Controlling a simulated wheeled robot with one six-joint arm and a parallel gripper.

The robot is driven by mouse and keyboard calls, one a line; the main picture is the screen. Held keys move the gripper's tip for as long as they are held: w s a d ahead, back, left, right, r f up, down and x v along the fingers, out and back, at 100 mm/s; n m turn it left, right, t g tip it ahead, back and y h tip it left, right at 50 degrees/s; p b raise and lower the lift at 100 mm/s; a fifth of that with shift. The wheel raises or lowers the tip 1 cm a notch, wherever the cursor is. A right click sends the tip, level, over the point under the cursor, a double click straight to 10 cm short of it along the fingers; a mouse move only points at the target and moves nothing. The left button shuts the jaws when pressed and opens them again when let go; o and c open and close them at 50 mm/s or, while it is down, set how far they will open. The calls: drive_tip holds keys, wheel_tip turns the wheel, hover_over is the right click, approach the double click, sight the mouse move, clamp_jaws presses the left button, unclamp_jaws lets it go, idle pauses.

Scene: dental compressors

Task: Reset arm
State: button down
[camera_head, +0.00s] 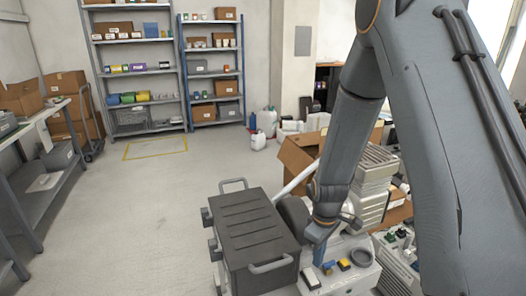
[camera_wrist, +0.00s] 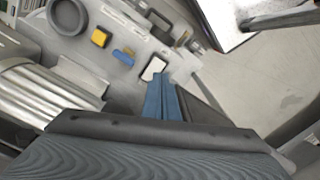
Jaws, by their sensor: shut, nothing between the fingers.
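My arm (camera_head: 347,140) reaches down from the upper right in the head view, bent at the elbow. My gripper (camera_head: 318,260) points down over the light grey compressor unit (camera_head: 352,281), close to its top. In the wrist view my gripper (camera_wrist: 161,82) shows blue fingers pressed together, with nothing between them. Below the fingertips is the unit's panel, with a yellow button (camera_wrist: 100,37), a blue switch (camera_wrist: 123,56) and a white-faced switch (camera_wrist: 153,68). I cannot tell whether the fingertips touch the panel.
A dark ribbed box with handles (camera_head: 252,240) stands just left of my gripper. An open cardboard box (camera_head: 297,160) and stacked equipment (camera_head: 372,175) crowd behind and right. Shelves (camera_head: 137,72) line the back wall and a workbench (camera_head: 40,165) the left. The floor (camera_head: 150,215) between is clear.

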drive_tip(key=s+r+m, duration=0.9)
drive_tip(key=s+r, duration=0.7)
drive_tip(key=r, duration=0.1)
drive_tip(key=shift+s+r, duration=0.15)
drive_tip(key=shift+s, duration=0.1)
